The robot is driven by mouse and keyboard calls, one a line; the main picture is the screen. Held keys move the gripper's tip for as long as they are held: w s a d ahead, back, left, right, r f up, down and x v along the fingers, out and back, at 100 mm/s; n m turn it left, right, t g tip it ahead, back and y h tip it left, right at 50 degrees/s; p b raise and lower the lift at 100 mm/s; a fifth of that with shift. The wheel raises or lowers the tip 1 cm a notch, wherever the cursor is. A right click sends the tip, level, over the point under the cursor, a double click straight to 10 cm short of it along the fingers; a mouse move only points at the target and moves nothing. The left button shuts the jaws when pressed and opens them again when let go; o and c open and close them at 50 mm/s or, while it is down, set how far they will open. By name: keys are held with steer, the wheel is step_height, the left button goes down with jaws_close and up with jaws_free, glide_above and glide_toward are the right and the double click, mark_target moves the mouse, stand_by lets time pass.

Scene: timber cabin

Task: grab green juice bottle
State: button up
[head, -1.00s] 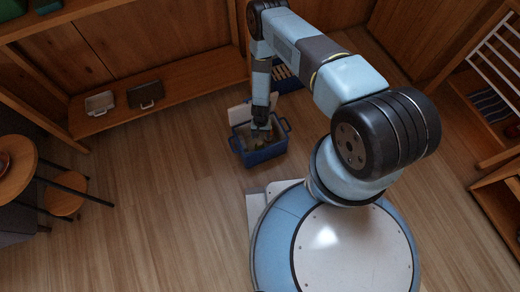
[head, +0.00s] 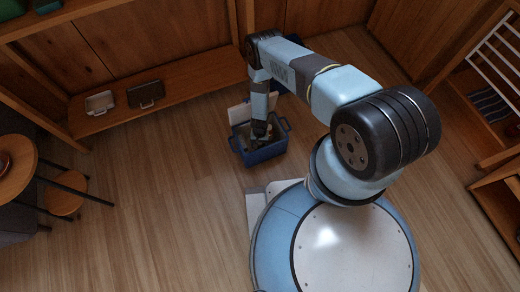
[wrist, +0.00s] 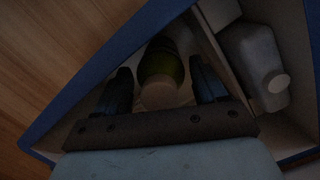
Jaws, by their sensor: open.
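In the wrist view a dark green bottle (wrist: 162,66) with a pale lower or cap end lies or stands inside the blue box. My gripper (wrist: 160,85) is open, with one finger on each side of the bottle and a gap showing on both sides. In the head view my gripper (head: 260,138) reaches down into the blue box (head: 262,155), and the arm hides most of the contents there. The bottle cannot be made out in the head view.
A white bottle (wrist: 258,62) lies in the box to the right, beyond a pale divider. The blue walls surround my gripper closely. A round table (head: 12,178) and stool (head: 64,202) stand left. The floor between is clear.

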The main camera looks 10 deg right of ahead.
steer(key=shift+c, duration=0.2)
jaws_close()
stand_by(0.6)
